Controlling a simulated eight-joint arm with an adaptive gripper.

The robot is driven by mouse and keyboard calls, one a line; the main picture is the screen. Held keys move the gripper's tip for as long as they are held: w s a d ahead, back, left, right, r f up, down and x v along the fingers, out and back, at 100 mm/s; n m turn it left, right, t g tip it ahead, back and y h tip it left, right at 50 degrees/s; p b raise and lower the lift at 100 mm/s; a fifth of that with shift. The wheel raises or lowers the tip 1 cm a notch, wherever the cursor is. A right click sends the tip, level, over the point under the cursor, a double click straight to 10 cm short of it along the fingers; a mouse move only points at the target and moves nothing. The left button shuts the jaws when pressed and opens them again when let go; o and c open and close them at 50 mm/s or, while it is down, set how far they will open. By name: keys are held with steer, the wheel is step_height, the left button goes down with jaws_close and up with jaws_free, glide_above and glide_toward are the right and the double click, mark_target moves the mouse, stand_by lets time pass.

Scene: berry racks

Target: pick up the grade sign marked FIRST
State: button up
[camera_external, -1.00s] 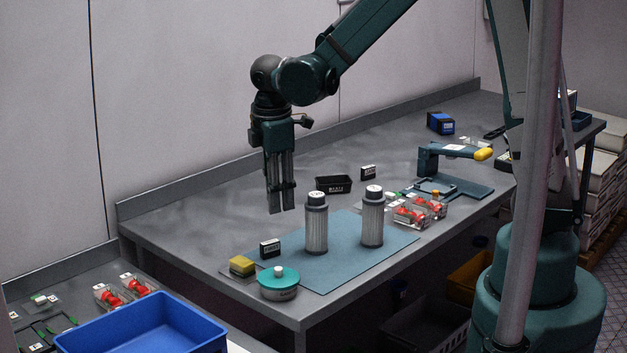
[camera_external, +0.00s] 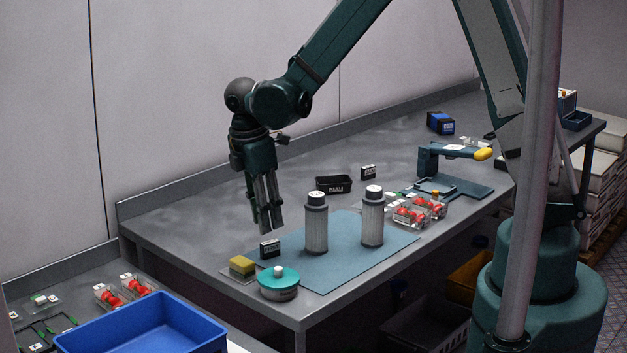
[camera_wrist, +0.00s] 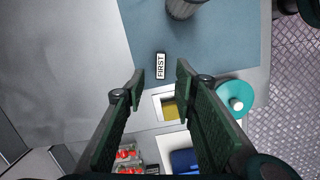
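The grade sign marked FIRST (camera_wrist: 160,66) is a small black block with a white label. In the wrist view it stands at the edge of the blue mat, ahead of and between the fingertips. In the external view the small black sign (camera_external: 270,249) stands at the mat's left corner, its lettering too small to read. My gripper (camera_external: 267,228) points down just above and behind the sign, apart from it. In the wrist view my gripper (camera_wrist: 160,80) has its two fingers spread with nothing between them.
A yellow sponge (camera_external: 242,265) on a tray and a teal-lidded pot (camera_external: 279,282) stand near the sign. Two ribbed cylinders (camera_external: 316,230) stand on the blue mat (camera_external: 335,270). Another small black sign (camera_external: 368,172) and a black tray (camera_external: 333,184) are farther back. Bare table lies to the left.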

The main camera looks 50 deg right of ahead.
mark_target(270, 242)
steer(key=shift+d+f, duration=0.2)
steer(key=shift+f, duration=1)
steer(key=shift+f, duration=0.1)
steer(key=shift+s+d+f, duration=0.1)
steer(key=shift+d+f, duration=0.15)
steer(key=shift+f, duration=1)
steer(key=shift+s+d+f, duration=0.1)
steer(key=shift+d+f, duration=0.1)
steer(key=shift+f, duration=1.05)
steer(key=c, duration=0.9)
